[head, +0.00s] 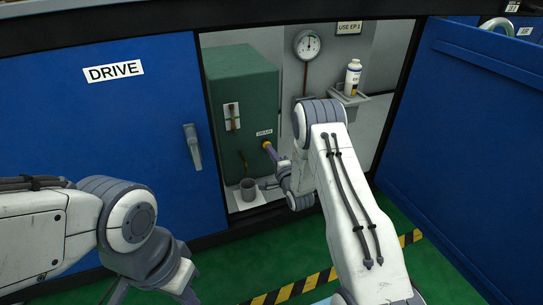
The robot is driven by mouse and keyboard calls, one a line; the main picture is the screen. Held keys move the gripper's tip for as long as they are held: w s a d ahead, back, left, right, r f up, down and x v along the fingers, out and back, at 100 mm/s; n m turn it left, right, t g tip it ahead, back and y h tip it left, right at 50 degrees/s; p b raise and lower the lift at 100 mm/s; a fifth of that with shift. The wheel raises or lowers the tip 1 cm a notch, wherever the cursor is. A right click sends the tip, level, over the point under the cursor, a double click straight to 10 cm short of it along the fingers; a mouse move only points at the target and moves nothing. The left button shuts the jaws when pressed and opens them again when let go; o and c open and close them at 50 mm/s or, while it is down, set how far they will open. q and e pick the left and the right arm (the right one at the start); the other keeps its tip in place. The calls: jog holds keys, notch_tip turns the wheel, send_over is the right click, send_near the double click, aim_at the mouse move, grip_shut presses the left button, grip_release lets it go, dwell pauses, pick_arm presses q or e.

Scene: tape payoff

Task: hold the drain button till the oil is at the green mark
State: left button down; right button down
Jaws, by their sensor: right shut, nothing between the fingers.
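The green tank (240,85) stands in the open bay, with a small sight gauge (232,117) on its front. The gauge shows a dark brownish column; the green mark and exact oil level are too small to read. A DRAIN label (264,132) sits low on the tank's right side. My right gripper (268,149) is shut and empty, its tip just under that label, at the drain button. The tip hides the button, so I cannot tell whether it is pressed in. My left gripper (155,287) hangs low at the lower left, away from the tank, its fingertips unclear.
A grey cup (249,190) stands on a pale ledge below the tank. A round dial (308,45) and a white bottle (353,77) on a shelf are behind my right arm. Blue doors marked DRIVE (150,130) and at right flank the bay.

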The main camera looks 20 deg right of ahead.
jog(key=shift+w, duration=0.1)
